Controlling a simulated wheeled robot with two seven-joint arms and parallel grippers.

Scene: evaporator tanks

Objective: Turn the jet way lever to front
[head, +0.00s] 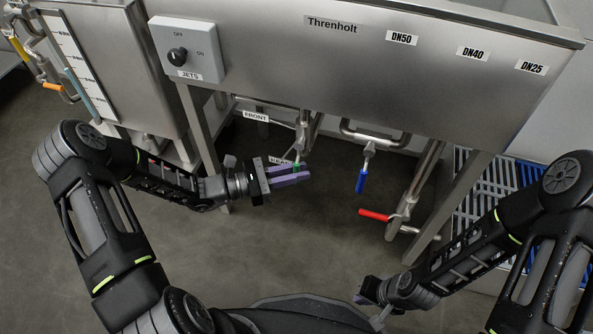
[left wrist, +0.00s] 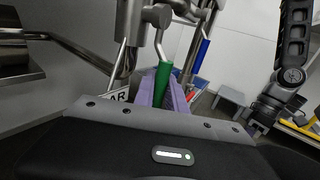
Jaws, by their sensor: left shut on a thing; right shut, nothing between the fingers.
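The green-handled lever (head: 296,167) hangs below the steel tank, beside a partly covered REAR label (head: 279,160). The FRONT label (head: 255,116) is further back and to the left. My left gripper (head: 290,175), with purple fingers, is shut on the green handle. In the left wrist view the green handle (left wrist: 162,80) stands between the purple fingers, its metal stem running up to a valve. The letters AR of the rear label (left wrist: 118,96) show left of it. My right gripper (head: 368,291) is shut and empty, low at the right, away from the levers.
A blue-handled lever (head: 361,181) and a red-handled lever (head: 375,215) are right of the green one. The tank's legs and pipes frame the space. A JETS switch box (head: 188,50) is on the tank front. A blue-and-white grate (head: 480,190) is at right. The floor in front is clear.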

